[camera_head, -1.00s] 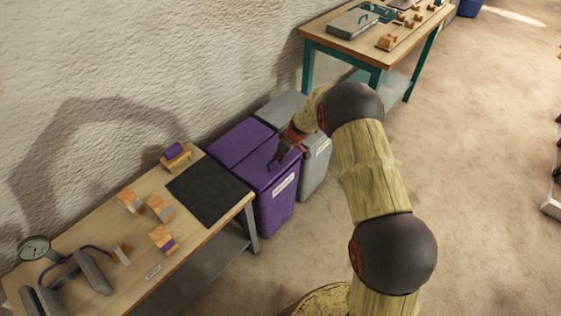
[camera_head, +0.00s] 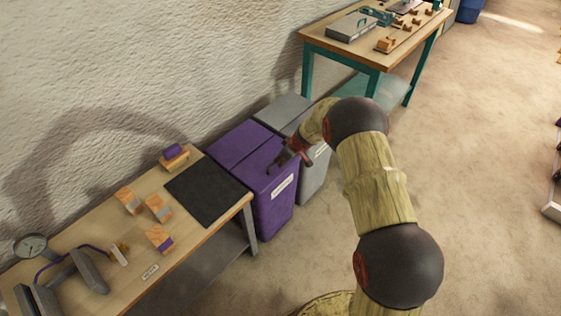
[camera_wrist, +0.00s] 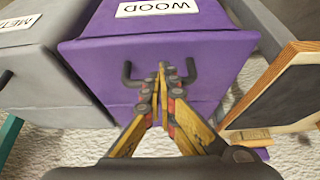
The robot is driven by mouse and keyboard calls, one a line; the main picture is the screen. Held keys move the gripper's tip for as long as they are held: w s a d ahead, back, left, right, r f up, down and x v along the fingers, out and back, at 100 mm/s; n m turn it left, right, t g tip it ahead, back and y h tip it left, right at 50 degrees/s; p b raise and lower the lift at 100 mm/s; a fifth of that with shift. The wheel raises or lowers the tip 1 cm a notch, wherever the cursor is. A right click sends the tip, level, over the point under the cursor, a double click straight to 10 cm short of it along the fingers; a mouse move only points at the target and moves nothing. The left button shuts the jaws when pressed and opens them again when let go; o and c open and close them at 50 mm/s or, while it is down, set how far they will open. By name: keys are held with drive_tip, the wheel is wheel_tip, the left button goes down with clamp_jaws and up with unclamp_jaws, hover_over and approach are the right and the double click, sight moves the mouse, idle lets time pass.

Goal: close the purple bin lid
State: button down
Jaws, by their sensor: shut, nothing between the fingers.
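The purple bin (camera_head: 272,215) stands between the workbench and a grey bin. Its purple lid (camera_head: 250,167) looks flat on top, with a seam across it; any small gap at the rim cannot be told. In the wrist view, the purple lid (camera_wrist: 95,60) carries a dark handle (camera_wrist: 128,76), and a white "WOOD" label (camera_wrist: 170,8) shows beyond it. My gripper (camera_wrist: 163,70) is shut and empty, its fingertips over the middle of the handle and hiding part of it. In the head view, my gripper (camera_head: 281,160) is low over the lid's front half; contact cannot be told.
The grey bin (camera_head: 313,178) stands close on the right. The workbench (camera_head: 205,228) on the left holds a black mat (camera_head: 206,192), wooden blocks and a gauge (camera_head: 30,246). A teal-legged table (camera_head: 375,59) stands behind. The floor at right is mostly clear.

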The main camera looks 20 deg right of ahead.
drive_tip(key=s+d+r+p, duration=0.2)
drive_tip(key=s+d, duration=0.3)
drive_tip(key=s, duration=0.2)
drive_tip(key=shift+s+r+p, duration=0.2)
drive_tip(key=shift+s+p, duration=0.05)
drive_tip(key=shift+p, duration=0.05)
drive_tip(key=s+a+r+m+g+y, duration=0.1)
drive_tip(key=s+a+m+g, duration=0.2)
drive_tip(key=s+m, duration=0.5)
drive_tip(key=s+r+t+h+p, duration=0.1)
drive_tip(key=s+r, duration=0.8)
drive_tip(key=r, duration=0.4)
drive_tip(key=s+a+r+n+t+h+p, duration=0.1)
drive_tip(key=s+r+p, duration=0.1)
drive_tip(key=s+r, duration=0.8)
drive_tip(key=s+a+r+t+h+p, duration=0.1)
drive_tip(key=s+r, duration=0.8)
drive_tip(key=r, duration=0.9)
drive_tip(key=shift+s+a+t+h, duration=0.25)
drive_tip(key=shift+s+t+h, duration=0.1)
drive_tip(key=shift+t+h, duration=0.15)
